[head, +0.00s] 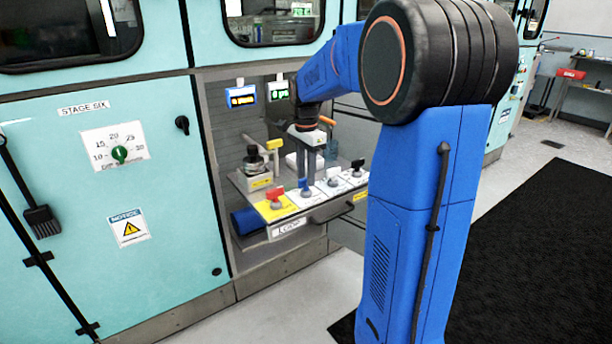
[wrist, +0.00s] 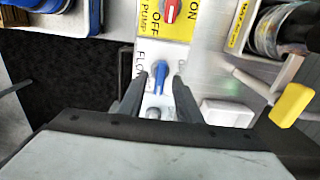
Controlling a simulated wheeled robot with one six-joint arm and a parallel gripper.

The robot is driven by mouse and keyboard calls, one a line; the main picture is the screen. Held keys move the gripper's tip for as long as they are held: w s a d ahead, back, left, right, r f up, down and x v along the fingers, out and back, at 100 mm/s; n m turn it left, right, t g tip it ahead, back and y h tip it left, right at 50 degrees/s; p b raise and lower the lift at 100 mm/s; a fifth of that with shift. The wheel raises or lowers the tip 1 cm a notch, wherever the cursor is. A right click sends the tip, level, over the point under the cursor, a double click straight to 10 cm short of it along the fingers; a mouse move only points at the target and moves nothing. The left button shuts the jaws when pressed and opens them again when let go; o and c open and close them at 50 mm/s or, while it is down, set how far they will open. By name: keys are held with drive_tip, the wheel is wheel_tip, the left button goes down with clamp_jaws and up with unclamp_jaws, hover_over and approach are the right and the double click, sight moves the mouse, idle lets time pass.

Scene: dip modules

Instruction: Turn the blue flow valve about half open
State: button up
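The blue flow valve (wrist: 160,75) is a small blue handle on a white plate marked FLOW. In the wrist view its handle runs roughly up and down the picture, just beyond my fingertips. My gripper (wrist: 159,84) is open, with one finger on each side of the handle and gaps showing between. In the head view my gripper (head: 306,178) points down at the panel, over the blue valve (head: 305,186), which is partly hidden by the fingers. I cannot tell how deep the fingertips reach.
A red valve (head: 274,194) on a yellow PUMP plate sits left of the blue one. White (head: 333,180) and black (head: 357,166) handles sit to its right.

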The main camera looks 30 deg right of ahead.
drive_tip(key=shift+f, duration=0.35)
drive_tip(key=shift+c, duration=0.7)
clamp_jaws()
drive_tip(key=n, duration=0.5)
drive_tip(key=shift+n, duration=2.5)
